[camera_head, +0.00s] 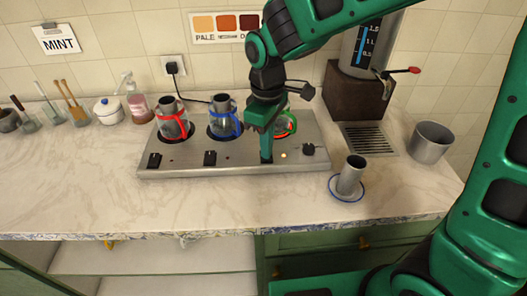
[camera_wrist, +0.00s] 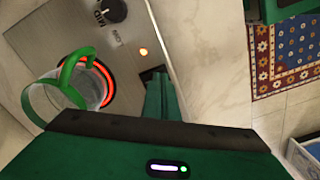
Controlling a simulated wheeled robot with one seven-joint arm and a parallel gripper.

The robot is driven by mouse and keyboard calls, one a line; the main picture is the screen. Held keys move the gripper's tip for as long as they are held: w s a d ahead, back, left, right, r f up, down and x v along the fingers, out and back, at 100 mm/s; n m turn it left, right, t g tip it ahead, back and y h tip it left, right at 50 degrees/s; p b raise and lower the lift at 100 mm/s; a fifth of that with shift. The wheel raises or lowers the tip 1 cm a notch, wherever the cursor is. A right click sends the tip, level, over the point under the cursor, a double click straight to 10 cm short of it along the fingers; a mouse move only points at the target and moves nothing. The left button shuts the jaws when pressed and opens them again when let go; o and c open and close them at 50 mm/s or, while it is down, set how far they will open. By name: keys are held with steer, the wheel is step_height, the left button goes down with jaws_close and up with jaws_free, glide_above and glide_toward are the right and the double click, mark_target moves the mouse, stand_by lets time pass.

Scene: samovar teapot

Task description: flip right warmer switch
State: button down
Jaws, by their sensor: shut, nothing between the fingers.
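The steel warmer panel (camera_head: 235,168) lies on the counter with three pots in a row. My gripper (camera_head: 266,160) is shut and empty, pointing down at that switch; contact cannot be told. Beside the switch an amber light (camera_wrist: 143,51) is lit. The ring (camera_wrist: 106,78) under the green-handled glass pot (camera_wrist: 72,88) glows red.
A black knob (camera_head: 308,149) is on the panel's right end. The front counter is clear.

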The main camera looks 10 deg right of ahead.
step_height(320, 180, up, 7)
steer(key=shift+f, duration=0.15)
stand_by(0.7)
steer(key=shift+d, duration=0.1)
steer(key=s+d+m, duration=0.3)
steer(key=d+m, duration=0.2)
steer(key=d, duration=0.7)
steer(key=s+d+m, duration=0.3)
steer(key=d+m, duration=0.1)
steer(key=d, duration=0.8)
steer(key=s+d+f+m, duration=0.2)
steer(key=s+d+m, duration=0.7)
steer(key=s, duration=0.6)
steer(key=shift+d+f, duration=0.25)
steer(key=shift+d, duration=0.55)
steer(key=shift+w, duration=0.1)
